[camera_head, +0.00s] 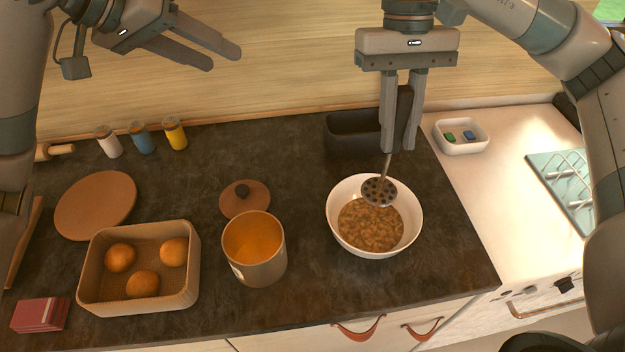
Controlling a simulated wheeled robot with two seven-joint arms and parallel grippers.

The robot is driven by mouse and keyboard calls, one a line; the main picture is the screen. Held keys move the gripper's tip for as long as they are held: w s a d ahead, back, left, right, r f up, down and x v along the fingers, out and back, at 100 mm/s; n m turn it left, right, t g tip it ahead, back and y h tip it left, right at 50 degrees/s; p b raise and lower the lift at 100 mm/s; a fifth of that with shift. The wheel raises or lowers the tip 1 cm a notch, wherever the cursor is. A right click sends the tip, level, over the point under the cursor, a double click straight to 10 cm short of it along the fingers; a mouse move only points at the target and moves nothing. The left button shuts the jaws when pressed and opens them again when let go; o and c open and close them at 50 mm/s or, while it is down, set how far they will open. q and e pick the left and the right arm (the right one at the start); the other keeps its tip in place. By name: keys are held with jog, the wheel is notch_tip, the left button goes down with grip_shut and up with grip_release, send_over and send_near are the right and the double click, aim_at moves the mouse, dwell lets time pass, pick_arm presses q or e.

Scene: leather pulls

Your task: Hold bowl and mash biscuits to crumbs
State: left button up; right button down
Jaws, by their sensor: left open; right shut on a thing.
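A white bowl (337,224) stands on the dark counter, right of centre. Brown biscuit pieces (368,228) cover its bottom. My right gripper (399,147) is above the bowl, pointing down, shut on a masher. The masher (380,190) has a thin metal shaft and a round head with holes; the head is over the far part of the bowl. I cannot tell whether it touches the biscuits. My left gripper (226,60) is open and empty at the upper left, well away from the bowl.
An orange-lined canister (259,272) stands left of the bowl, its lid (258,203) behind it. A dark bin (345,140) stands behind the bowl; a white tray (462,148) is right.

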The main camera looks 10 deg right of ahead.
pick_arm(q)
jog(key=s+d+f+g+y, duration=0.2)
jog(key=s+d+f, duration=0.2)
jog(key=d+f, duration=0.55)
jog(key=y, duration=0.1)
send_near(331, 204)
jog(key=r, duration=0.1)
jog(key=shift+w+m+g, duration=0.25)
jog(key=shift+m+g, duration=0.05)
jog(key=shift+g, duration=0.1)
jog(key=shift+f, duration=0.1)
jog(key=x, duration=1.1)
jog(key=shift+w+f, duration=0.1)
jog(key=shift+f, duration=0.3)
grip_shut()
